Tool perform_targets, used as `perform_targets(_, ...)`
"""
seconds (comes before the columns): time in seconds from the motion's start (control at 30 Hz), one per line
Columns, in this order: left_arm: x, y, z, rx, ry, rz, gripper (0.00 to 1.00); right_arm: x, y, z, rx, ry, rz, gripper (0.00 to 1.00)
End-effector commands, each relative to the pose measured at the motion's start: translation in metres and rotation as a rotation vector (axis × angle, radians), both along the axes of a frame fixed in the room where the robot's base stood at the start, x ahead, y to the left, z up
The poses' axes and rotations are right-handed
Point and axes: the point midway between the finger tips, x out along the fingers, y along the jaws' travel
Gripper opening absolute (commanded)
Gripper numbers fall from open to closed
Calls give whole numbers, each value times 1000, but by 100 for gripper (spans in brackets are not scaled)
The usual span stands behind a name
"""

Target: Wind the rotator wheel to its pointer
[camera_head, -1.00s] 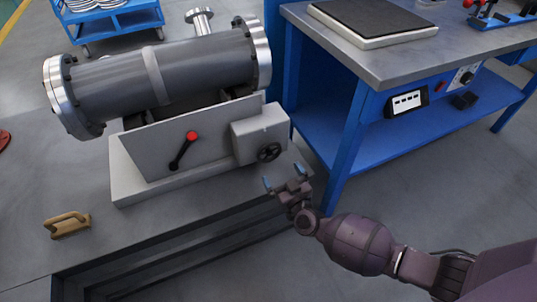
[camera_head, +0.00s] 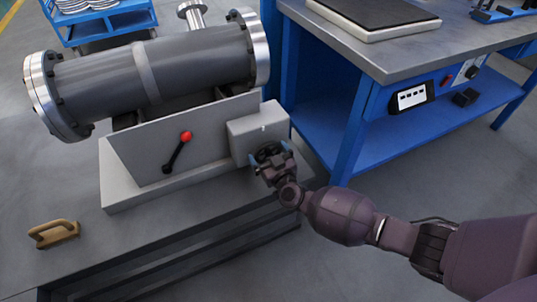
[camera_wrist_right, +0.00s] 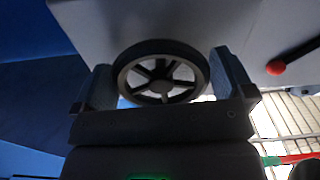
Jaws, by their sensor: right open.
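The black rotator wheel (camera_head: 268,152) is on the front of a grey box (camera_head: 258,128) on the rotator stand. My right gripper (camera_head: 270,165) is right in front of it and partly hides it in the head view. In the right wrist view the spoked wheel (camera_wrist_right: 160,74) sits between the two open fingers (camera_wrist_right: 162,85), one on each side of its rim; I cannot tell whether either touches. The grey flanged shell (camera_head: 150,75) lies above the stand. I cannot make out the pointer. My left gripper is not in view.
A lever with a red knob (camera_head: 186,137) is on the stand's sloping plate, left of the wheel. A tan wooden-handled tool (camera_head: 54,233) lies on the grey bench. A blue workbench (camera_head: 350,130) stands close on the right.

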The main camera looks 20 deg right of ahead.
Motion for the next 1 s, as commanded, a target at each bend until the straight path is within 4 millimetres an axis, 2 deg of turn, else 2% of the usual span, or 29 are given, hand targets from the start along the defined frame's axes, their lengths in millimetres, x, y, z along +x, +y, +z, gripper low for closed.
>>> perform_targets(0.07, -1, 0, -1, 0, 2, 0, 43, 0, 0, 0, 0, 0, 0, 100)
perform_targets(0.27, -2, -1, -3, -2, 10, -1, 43, 0, 0, 0, 0, 0, 0, 72)
perform_targets(1.0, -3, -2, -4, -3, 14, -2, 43, -1, 0, -1, 1, 1, 0, 72)
